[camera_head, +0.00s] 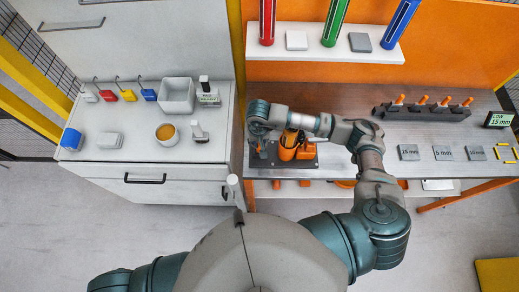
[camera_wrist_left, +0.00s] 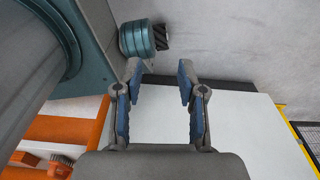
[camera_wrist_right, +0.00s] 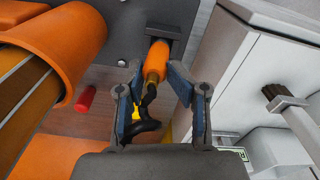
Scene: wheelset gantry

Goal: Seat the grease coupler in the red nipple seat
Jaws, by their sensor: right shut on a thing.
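In the right wrist view, my right gripper (camera_wrist_right: 157,82) is shut on an orange grip (camera_wrist_right: 156,62), which looks like the grease coupler. A black hose (camera_wrist_right: 147,130) curls below it between the fingers. The grip's far end is close to a dark block on a grey plate; I cannot tell whether they touch. A small red cylinder (camera_wrist_right: 86,98) lies to the left, apart from the gripper. I cannot tell whether it is the red nipple seat. My left gripper (camera_wrist_left: 159,75) is open and empty in the left wrist view; it is hidden in the head view.
A large orange holder (camera_wrist_right: 75,45) is close at the right gripper's left. The white cabinet (camera_head: 108,172) stands left of the workbench (camera_head: 350,150), with bins and coloured blocks on top. A red tube (camera_head: 267,22) stands on the upper shelf. A dark rack (camera_head: 420,112) is at the right.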

